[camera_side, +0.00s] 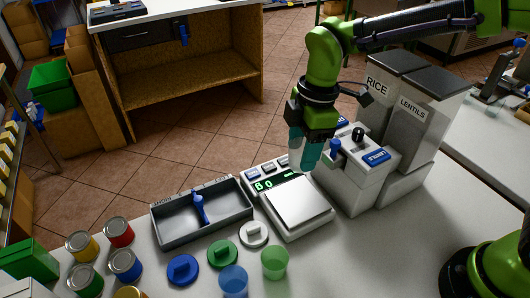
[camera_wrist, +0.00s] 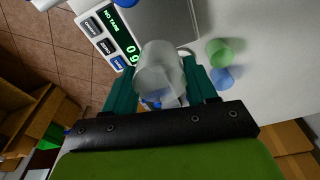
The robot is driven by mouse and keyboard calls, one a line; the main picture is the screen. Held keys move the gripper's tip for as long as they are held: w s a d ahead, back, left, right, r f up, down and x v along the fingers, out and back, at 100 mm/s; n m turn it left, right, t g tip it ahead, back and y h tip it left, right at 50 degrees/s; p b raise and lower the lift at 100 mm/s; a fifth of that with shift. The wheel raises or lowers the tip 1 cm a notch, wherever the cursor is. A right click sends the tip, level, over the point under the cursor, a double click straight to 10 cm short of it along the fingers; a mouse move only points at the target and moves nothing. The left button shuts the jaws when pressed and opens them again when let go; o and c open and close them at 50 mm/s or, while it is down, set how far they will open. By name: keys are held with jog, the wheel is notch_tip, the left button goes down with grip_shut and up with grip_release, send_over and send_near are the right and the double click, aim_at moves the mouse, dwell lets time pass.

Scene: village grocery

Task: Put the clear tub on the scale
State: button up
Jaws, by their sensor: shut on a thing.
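My gripper (camera_side: 304,158) is shut on the clear tub (camera_wrist: 158,72), which sits between the teal fingers in the wrist view. In the side view the fingers mostly hide the tub. The white scale (camera_side: 268,197) stands on the counter with a lit green display and a pale square platter (camera_side: 298,203). My gripper and the tub are in the air near the back of the scale, above platter height. In the wrist view the platter (camera_wrist: 170,22) and the display (camera_wrist: 119,35) lie beyond the tub.
A white dispenser unit (camera_side: 357,170) with rice and lentils bins stands close on the right. A grey tray (camera_side: 203,212) with a blue scoop is left of the scale. Green (camera_side: 274,262) and blue (camera_side: 233,281) tubs, lids (camera_side: 222,254) and several cans (camera_side: 119,232) are in front and left.

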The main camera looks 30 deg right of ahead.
jog(key=shift+s+d+f+n, duration=0.1)
jog(key=shift+s+f+n, duration=0.25)
jog(key=shift+f, duration=0.2)
jog(key=shift+s+f+n, duration=0.25)
jog(key=shift+f+n, duration=0.1)
jog(key=shift+f, duration=0.2)
jog(key=shift+w+f+n, duration=0.2)
jog(key=shift+w+n, duration=0.1)
jog(key=shift+n, duration=0.2)
jog(key=shift+f, duration=0.15)
jog(key=shift+a+f, duration=0.2)
jog(key=shift+f, duration=3.05)
jog(key=shift+f, duration=0.45)
jog(key=o, duration=1.3)
jog(key=shift+o, duration=0.2)
jog(key=shift+r, duration=4)
